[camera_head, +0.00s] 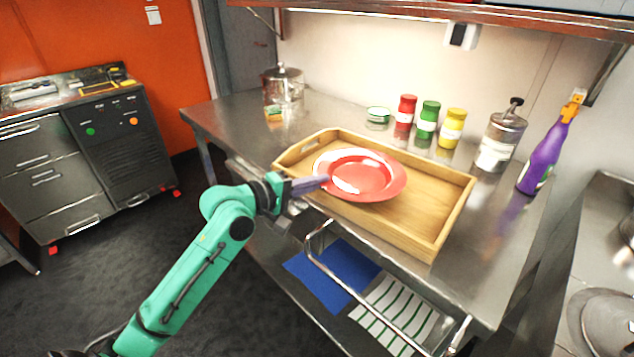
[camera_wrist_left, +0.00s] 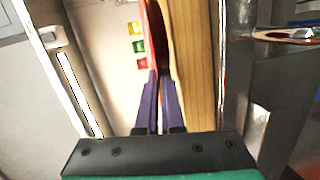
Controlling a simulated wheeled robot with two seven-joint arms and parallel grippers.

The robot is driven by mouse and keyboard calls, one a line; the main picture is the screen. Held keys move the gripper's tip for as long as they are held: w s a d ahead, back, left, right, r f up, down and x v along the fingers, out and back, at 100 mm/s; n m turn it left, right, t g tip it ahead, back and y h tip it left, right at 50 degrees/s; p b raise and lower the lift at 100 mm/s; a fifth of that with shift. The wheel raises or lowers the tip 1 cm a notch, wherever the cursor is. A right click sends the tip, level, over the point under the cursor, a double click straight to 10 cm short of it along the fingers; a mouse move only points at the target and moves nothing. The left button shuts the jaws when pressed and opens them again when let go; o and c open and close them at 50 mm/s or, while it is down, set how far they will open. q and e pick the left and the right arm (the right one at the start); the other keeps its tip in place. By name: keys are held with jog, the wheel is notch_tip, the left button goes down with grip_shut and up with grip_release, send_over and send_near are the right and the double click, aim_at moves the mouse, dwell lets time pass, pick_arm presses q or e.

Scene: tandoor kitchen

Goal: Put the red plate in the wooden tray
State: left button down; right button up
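The red plate (camera_head: 360,174) is over the left half of the wooden tray (camera_head: 431,247), within its outline in the head view. I cannot tell whether its underside touches the tray floor. My left gripper (camera_head: 324,181) reaches over the tray's near-left edge and is shut on the plate's near-left rim. In the left wrist view, the purple fingers (camera_wrist_left: 158,78) pinch the plate edge (camera_wrist_left: 157,35), with the tray's wood (camera_wrist_left: 195,70) beside it. The tray lies flat on the steel table. My right gripper is not in view.
Red (camera_head: 405,113), green (camera_head: 427,119) and yellow (camera_head: 451,128) jars stand behind the tray. A steel pump bottle (camera_head: 499,137) and purple spray bottle (camera_head: 548,153) stand at the right. A lidded pot (camera_head: 283,85) is at the back left. A metal rail (camera_head: 385,320) runs below the table front.

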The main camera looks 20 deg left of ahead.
pick_arm(q)
jog(key=shift+f, duration=0.1)
jog(key=shift+f, duration=0.35)
jog(key=c, duration=1.3)
grip_release()
jog(key=shift+f, duration=0.15)
jog(key=shift+d+f, duration=0.1)
jog(key=shift+r, duration=0.25)
jog(key=v, duration=0.4)
jog(key=b+v, duration=0.1)
jog(key=v, duration=0.3)
jog(key=r+v, duration=0.1)
jog(key=v, duration=0.3)
jog(key=shift+s, duration=0.1)
